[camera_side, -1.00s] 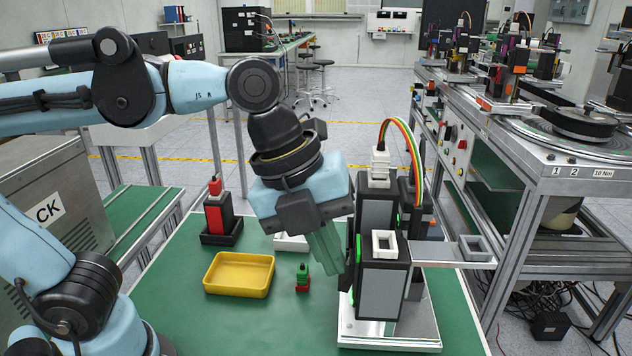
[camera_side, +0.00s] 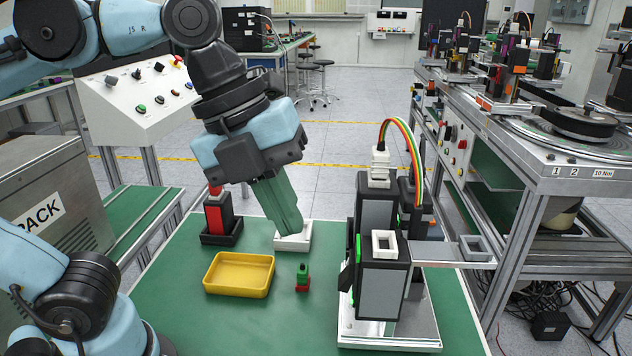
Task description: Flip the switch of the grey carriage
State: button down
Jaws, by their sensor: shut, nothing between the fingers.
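Two black-framed units with grey panels stand on a pale metal plate (camera_side: 415,335) at the right of the green table. The front unit (camera_side: 380,290) appears to be the grey carriage and has a white square socket (camera_side: 385,243) on top. A dark, tilted switch-like part (camera_side: 345,276) sticks out of its left side, below a green strip (camera_side: 357,248). I cannot tell the switch's position for certain. The rear unit (camera_side: 374,214) carries a white connector with coloured wires. My gripper (camera_side: 287,228) has green fingers, shut and empty. It is left of both units, apart from them, in front of a white block.
The white block (camera_side: 300,245) is partly hidden by my fingers. A yellow tray (camera_side: 238,289) and a small red-green piece (camera_side: 302,278) stand nearer. A red-black block (camera_side: 218,220) stands in a dark holder at left. A metal shelf (camera_side: 452,254) juts right from the units.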

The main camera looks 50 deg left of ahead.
jog(key=v, duration=0.5)
jog(key=shift+w+d+r, duration=0.1)
jog(key=shift+r, duration=0.35)
jog(key=shift+f+g+y, duration=0.4)
jog(key=shift+f, duration=0.25)
